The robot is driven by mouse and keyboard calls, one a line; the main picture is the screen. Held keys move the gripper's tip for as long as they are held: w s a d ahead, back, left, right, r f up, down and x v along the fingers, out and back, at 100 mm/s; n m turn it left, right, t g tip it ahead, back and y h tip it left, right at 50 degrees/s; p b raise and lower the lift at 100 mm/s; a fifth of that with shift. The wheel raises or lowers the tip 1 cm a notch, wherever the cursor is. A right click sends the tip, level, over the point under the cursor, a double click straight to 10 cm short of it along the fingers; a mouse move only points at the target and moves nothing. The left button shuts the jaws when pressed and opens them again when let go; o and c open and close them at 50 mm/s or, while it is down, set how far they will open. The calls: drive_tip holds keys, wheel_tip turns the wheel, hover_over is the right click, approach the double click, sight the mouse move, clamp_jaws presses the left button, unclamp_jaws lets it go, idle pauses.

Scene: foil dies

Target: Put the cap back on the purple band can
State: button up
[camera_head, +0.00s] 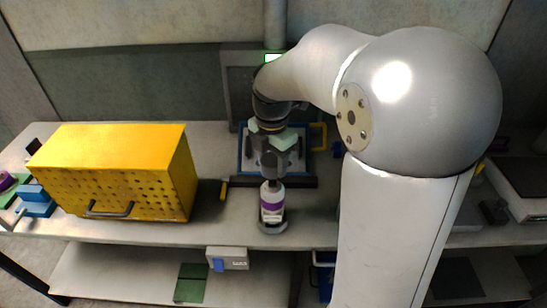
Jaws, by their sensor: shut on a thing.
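The can with a purple band (271,205) stands upright near the front edge of the bench, on a dark grey round base (272,228). It is white above and below the band. My gripper (269,177) points straight down directly over the can, its fingers at the can's top. The gripper is shut on the cap, which the fingers mostly hide. Whether the cap touches the can's rim cannot be told from this view.
A yellow perforated box (122,172) with a grey handle stands to the left. A blue-edged frame (245,150) and a dark bar (245,182) lie behind the can. Blue blocks (36,202) sit at far left. My arm covers much of the right side.

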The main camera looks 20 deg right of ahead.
drive_tip(key=shift+f+b, duration=1.75)
drive_tip(key=shift+f, duration=0.9)
drive_tip(key=shift+f, duration=0.15)
drive_tip(key=o, duration=1.5)
drive_tip(key=shift+r+p, duration=2.75)
drive_tip(key=shift+r, duration=0.8)
